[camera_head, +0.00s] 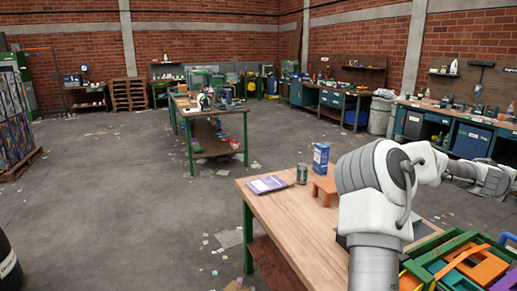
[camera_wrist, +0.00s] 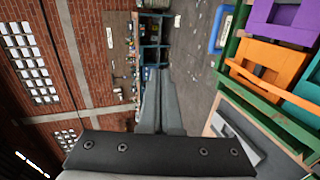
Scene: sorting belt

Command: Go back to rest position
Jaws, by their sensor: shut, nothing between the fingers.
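My gripper (camera_wrist: 160,76) shows in the wrist view with its two grey fingers together and nothing between them. It is held in the air, clear of any object. In the head view my white and grey arm rises at the lower right, bends over and reaches toward the right edge. The fingers cannot be made out there.
A wooden table (camera_head: 290,226) with green legs holds a purple-and-white package (camera_head: 268,184), a dark green can (camera_head: 302,173), a blue box (camera_head: 321,158) and an orange stand (camera_head: 326,187). A green-framed crate (camera_wrist: 262,116) with colourful pieces is close by. Open floor (camera_head: 120,220) lies left.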

